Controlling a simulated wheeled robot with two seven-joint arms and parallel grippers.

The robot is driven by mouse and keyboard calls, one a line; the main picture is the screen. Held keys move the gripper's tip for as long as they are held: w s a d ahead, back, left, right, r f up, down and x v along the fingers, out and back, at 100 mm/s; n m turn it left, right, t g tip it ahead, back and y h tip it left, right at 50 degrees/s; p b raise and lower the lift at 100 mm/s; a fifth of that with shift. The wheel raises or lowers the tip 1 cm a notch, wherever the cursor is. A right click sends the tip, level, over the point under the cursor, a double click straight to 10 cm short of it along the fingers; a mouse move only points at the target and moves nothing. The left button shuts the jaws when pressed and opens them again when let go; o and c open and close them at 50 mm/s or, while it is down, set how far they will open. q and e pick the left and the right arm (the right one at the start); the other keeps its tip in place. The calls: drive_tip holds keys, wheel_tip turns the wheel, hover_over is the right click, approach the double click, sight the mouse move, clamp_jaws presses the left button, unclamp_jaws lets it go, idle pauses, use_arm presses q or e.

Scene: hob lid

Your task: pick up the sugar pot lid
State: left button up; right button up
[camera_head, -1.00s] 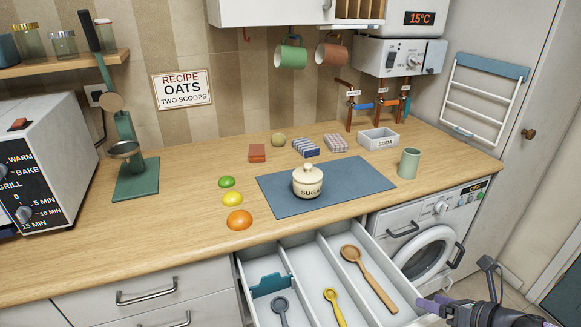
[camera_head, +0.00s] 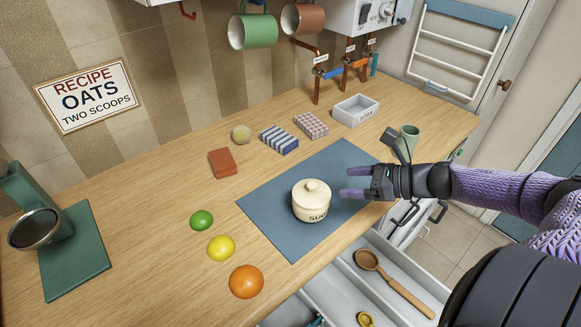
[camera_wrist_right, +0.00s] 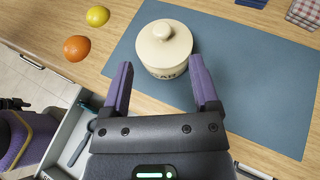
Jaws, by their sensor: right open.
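The sugar pot (camera_head: 311,207) is cream with dark lettering and stands upright on a blue mat (camera_head: 272,232). Its lid (camera_head: 312,190), with a round knob on top, sits on the pot. In the right wrist view the lid (camera_wrist_right: 163,42) and pot (camera_wrist_right: 165,70) are just beyond the fingertips. My right gripper (camera_head: 350,184) is open and empty, to the right of the pot and apart from it. The right wrist view shows its two purple fingers (camera_wrist_right: 160,72) spread, with the pot ahead between them. My left gripper is not in view.
A green lime (camera_head: 201,220), a lemon (camera_head: 221,248) and an orange (camera_head: 246,282) lie left of the mat. Boxes and a white soda tray (camera_head: 356,110) stand behind. A green cup (camera_head: 408,138) is near the right arm. An open drawer with a wooden spoon (camera_head: 392,282) is below the counter edge.

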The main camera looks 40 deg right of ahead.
sight(313, 184)
drive_tip(key=b+x, duration=0.5)
drive_tip(key=shift+s+f, duration=0.15)
drive_tip(key=b+x, duration=0.3)
drive_tip(key=shift+f, duration=0.4)
drive_tip(key=shift+w+a+f, duration=0.1)
drive_tip(key=shift+w+a, duration=0.2)
drive_tip(key=shift+w, duration=0.4)
clamp_jaws()
